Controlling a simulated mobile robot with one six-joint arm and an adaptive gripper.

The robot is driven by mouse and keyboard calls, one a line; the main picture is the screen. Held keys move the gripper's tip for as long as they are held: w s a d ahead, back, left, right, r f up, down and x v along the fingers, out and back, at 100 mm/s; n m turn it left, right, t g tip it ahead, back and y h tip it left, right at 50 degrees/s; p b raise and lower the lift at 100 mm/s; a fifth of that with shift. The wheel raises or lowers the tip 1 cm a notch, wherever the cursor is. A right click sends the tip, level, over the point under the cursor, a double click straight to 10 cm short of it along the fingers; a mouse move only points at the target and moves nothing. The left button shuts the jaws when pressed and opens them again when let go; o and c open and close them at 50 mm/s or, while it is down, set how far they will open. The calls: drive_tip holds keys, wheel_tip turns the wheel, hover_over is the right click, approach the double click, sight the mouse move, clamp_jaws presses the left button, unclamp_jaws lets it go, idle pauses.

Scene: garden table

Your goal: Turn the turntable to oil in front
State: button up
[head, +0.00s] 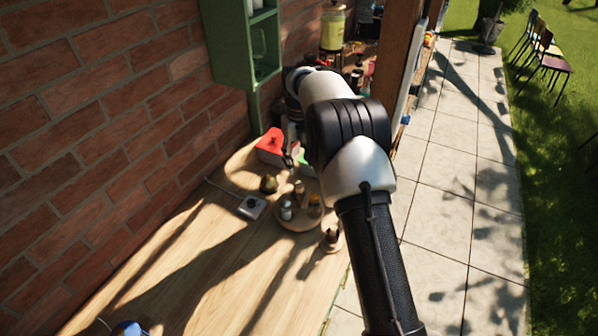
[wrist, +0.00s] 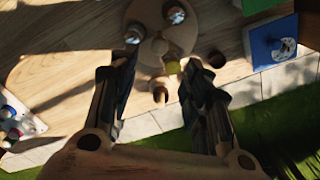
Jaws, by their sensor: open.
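The round wooden turntable (head: 297,227) stands on the wooden table with several small bottles and shakers on it. One item with an amber top (head: 315,200) is on its right side; I cannot tell for sure that it is the oil.
A small dark jar (head: 332,236) is near the table's right edge. A brick wall bounds the left. The near tabletop is mostly clear.

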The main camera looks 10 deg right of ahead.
drive_tip(key=shift+r, duration=0.9)
drive_tip(key=shift+c, duration=0.4)
